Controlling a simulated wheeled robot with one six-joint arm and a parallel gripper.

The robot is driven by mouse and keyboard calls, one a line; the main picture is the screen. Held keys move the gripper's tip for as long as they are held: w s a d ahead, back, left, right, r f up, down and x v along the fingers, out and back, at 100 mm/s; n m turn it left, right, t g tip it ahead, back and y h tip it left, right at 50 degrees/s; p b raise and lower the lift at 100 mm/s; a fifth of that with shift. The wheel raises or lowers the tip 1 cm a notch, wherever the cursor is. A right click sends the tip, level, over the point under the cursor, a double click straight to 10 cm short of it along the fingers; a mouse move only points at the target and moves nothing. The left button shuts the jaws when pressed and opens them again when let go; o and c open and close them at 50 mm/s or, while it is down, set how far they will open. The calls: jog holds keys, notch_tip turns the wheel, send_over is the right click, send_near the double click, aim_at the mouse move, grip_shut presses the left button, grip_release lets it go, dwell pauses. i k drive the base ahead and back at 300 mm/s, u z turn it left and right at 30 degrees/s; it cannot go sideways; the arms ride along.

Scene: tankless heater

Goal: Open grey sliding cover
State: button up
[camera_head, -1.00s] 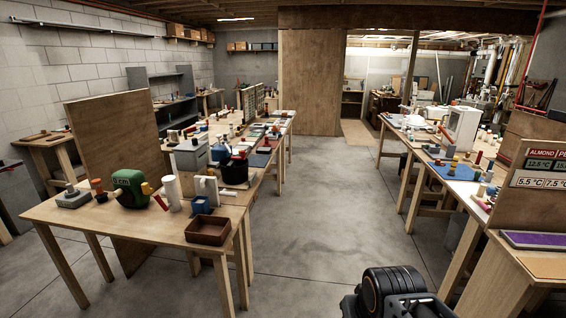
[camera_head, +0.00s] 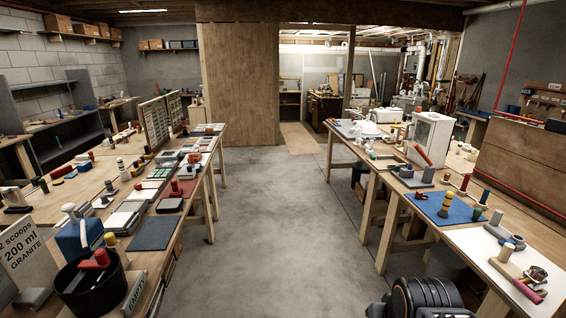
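I cannot pick out a grey sliding cover with certainty from here. A white upright box (camera_head: 430,139) stands on the right-hand table, with a darker side panel and a red-handled piece in front of it. It may be the heater, but it is too small to tell. Part of my dark arm shows at the bottom right edge, well short of the white box. My gripper's fingers are not visible, so its opening and anything in it are hidden.
A concrete aisle (camera_head: 275,230) runs clear between two rows of tables. The left table carries a black bucket (camera_head: 92,290), a blue-grey mat (camera_head: 153,232) and several small items. The right table (camera_head: 400,206) holds a blue mat (camera_head: 447,206) and tools. A plywood partition (camera_head: 237,85) stands ahead.

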aim_at(189, 171)
jog(key=u, duration=0.05)
jog(key=i, duration=2.3)
jog(key=u, duration=1.25)
jog(key=i, duration=1.8)
jog(key=u, duration=1.35)
jog(key=i, duration=0.25)
jog(key=z, duration=0.1)
